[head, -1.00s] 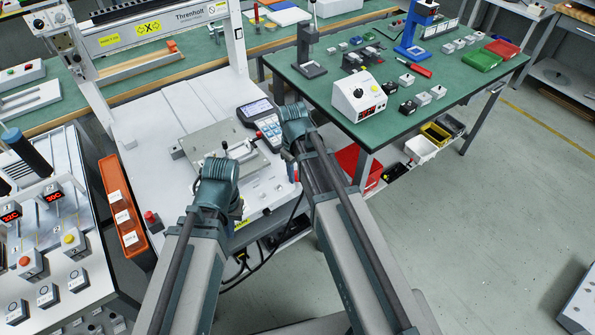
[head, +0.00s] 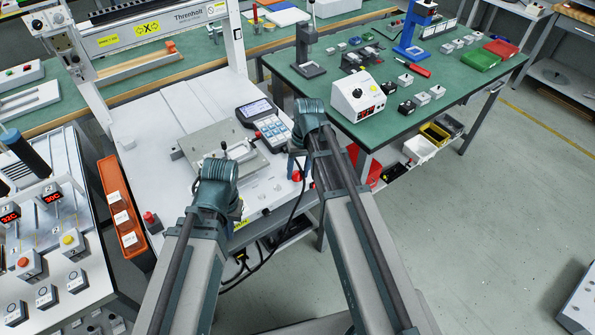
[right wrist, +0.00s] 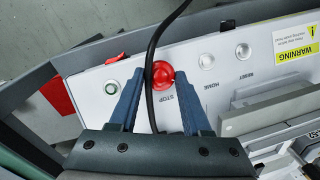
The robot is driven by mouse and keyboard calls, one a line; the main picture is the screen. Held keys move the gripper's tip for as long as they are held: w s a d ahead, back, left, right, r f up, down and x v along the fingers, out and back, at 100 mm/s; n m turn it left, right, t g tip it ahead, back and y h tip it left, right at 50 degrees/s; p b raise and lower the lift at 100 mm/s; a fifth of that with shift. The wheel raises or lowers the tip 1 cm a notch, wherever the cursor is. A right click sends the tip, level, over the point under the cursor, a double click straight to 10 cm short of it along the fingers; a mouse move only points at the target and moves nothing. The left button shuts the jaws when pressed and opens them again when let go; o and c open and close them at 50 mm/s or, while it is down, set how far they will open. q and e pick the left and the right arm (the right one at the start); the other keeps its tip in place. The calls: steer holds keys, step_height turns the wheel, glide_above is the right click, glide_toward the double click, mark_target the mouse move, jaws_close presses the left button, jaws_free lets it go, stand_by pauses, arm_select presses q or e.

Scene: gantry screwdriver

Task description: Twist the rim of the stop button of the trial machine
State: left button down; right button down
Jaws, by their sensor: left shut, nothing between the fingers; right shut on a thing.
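The stop button (right wrist: 163,75) is a red round knob on the white front panel (right wrist: 184,62) of the gantry machine, with STOP printed beside it. It also shows in the head view (head: 297,176). In the right wrist view my right gripper (right wrist: 161,82) has its two blue fingers on either side of the button, shut on it. A black cable passes between the fingers and hides part of the panel. In the head view my right gripper (head: 298,165) is at the panel's right end. My left gripper (head: 239,209) is shut and empty, low over the machine's front, mostly hidden by its wrist.
A keypad pendant (head: 266,122) lies behind the right gripper. A green table (head: 400,128) stands to the right. Open floor lies front right.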

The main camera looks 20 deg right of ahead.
steer(key=shift+m, duration=0.6)
steer(key=shift+c, duration=1.7)
jaws_free()
step_height(320, 180, up, 14)
steer(key=d+p, duration=0.2)
steer(key=p, duration=1.1)
steer(key=shift+d+f+p, duration=0.2)
steer(key=shift+p, duration=0.1)
steer(key=shift+w, duration=0.1)
